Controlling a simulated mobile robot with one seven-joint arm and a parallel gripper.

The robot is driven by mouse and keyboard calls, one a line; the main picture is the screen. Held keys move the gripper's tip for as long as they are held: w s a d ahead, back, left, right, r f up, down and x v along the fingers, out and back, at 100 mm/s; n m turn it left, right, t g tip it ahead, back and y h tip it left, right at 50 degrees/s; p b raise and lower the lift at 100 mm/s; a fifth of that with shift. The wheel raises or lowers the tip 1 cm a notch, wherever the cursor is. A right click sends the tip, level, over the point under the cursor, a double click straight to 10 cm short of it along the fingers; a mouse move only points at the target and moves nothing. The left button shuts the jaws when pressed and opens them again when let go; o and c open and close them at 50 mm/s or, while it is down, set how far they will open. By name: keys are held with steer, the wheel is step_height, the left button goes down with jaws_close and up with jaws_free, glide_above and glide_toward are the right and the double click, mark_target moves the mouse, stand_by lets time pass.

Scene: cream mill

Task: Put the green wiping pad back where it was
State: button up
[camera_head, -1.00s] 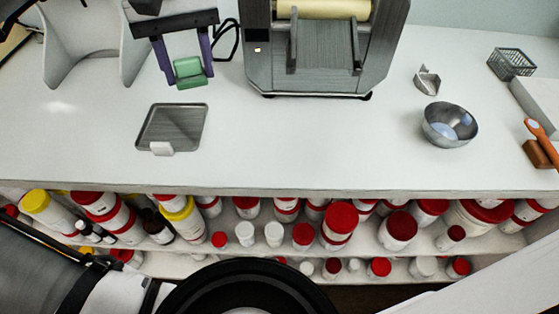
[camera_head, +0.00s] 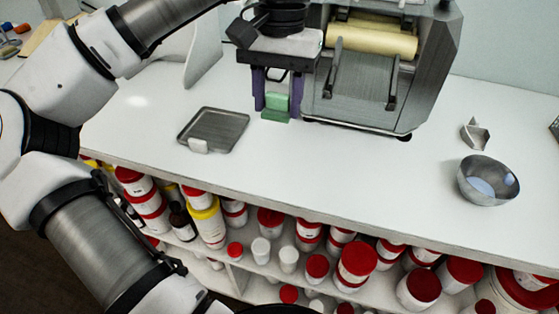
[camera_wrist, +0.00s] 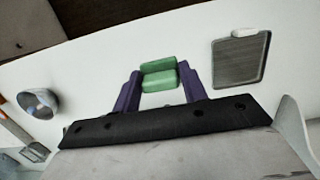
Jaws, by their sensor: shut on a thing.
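The green wiping pad (camera_head: 276,103) is between the purple fingers of my gripper (camera_head: 276,98), which is shut on it. The pad shows as two green blocks, one against the other. It is low over the white counter, just in front of and left of the mill; I cannot tell whether it touches the counter. In the wrist view the pad (camera_wrist: 159,77) sits between the fingertips (camera_wrist: 160,85). A shallow grey metal tray (camera_head: 213,130) lies empty to the left of the pad, with a small white block (camera_head: 198,145) at its front edge.
The grey mill with cream rollers (camera_head: 372,40) stands close to the right of my gripper. A steel bowl (camera_head: 488,181) and a small metal scoop (camera_head: 475,134) are further right. Jars (camera_head: 355,262) fill the shelf below. The counter front between tray and bowl is clear.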

mark_target(277, 172)
step_height(277, 172, down, 13)
steer(key=shift+f+p, duration=0.1)
steer(key=shift+p, duration=0.2)
steer(key=shift+f, duration=0.15)
steer(key=o, duration=0.9)
steer(key=shift+o, duration=0.2)
steer(key=r, duration=0.4)
steer(key=w+r, duration=0.1)
steer(key=r, duration=0.7)
steer(key=shift+w+d+r, duration=0.15)
steer(key=shift+d+r, duration=0.05)
steer(key=shift+d, duration=0.05)
